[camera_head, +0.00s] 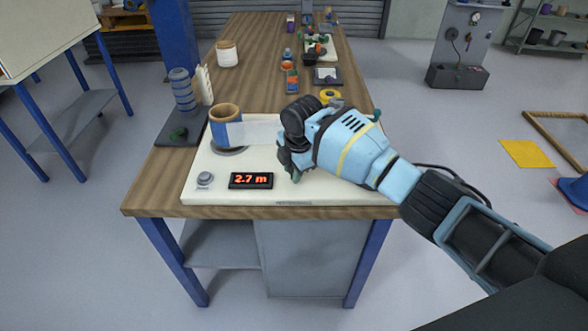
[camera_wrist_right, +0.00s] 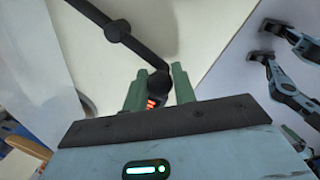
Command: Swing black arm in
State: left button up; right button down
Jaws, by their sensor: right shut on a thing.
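The film machine is a cream-white base plate (camera_head: 225,192) on the near end of the wooden table. A blue film roll (camera_head: 227,128) with a brown core stands upright at its left. A clear film strip (camera_head: 262,132) runs from it rightward to behind my right gripper (camera_head: 289,163). In the right wrist view, the black arm (camera_wrist_right: 138,46) has a round joint and a dark knob-like end. My right gripper (camera_wrist_right: 155,88) is shut on that end, between its green fingers. In the head view my gripper hides most of the black arm. My left gripper is not seen in the head view.
A red display (camera_head: 251,181) reads 2.7 m, with a grey knob (camera_head: 205,179) to its left. The near table edge is clear.

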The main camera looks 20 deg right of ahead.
jog(key=c, duration=1.2)
grip_release()
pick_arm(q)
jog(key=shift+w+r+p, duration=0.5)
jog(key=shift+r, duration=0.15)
pick_arm(e)
jog(key=shift+s+d+r, duration=0.1)
jog(key=shift+s+r, duration=0.15)
jog(key=shift+r, duration=1.05)
jog(key=shift+s+r, duration=0.2)
jog(key=shift+r, duration=1.05)
jog(key=shift+s+d+r, duration=0.1)
jog(key=shift+s+r, duration=0.15)
jog(key=shift+r, duration=1.05)
